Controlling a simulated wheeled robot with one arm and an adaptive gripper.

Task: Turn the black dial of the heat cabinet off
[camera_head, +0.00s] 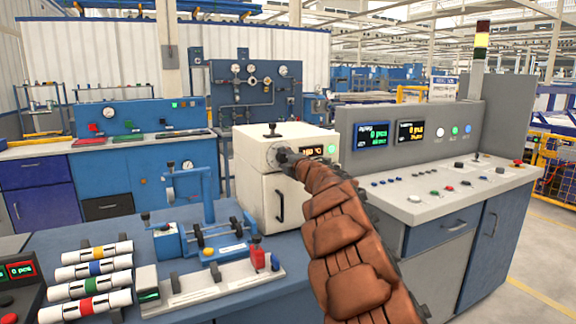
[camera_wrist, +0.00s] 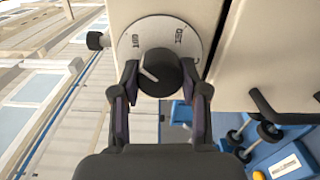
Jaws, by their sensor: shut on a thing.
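The heat cabinet (camera_head: 262,200) is a cream box with a dark door handle on the blue bench. Its black dial (camera_wrist: 160,72) shows in the wrist view on a round pale plate (camera_wrist: 178,38) with small labels, too blurred to read surely. The dial's white mark slants toward the upper left in that view. My gripper (camera_wrist: 160,82) has a finger on each side of the dial and is shut on it. In the head view my gripper (camera_head: 284,158) is at the cabinet's upper front, and my arm hides part of the front. The cabinet's display (camera_head: 312,150) glows orange, beside a green light (camera_head: 332,149).
A dark knob (camera_head: 271,130) stands on the cabinet top. A blue clamp fixture (camera_head: 210,240) and a rack of white pipes (camera_head: 92,275) with coloured bands are on the bench at left. A grey control console (camera_head: 440,200) stands close at right.

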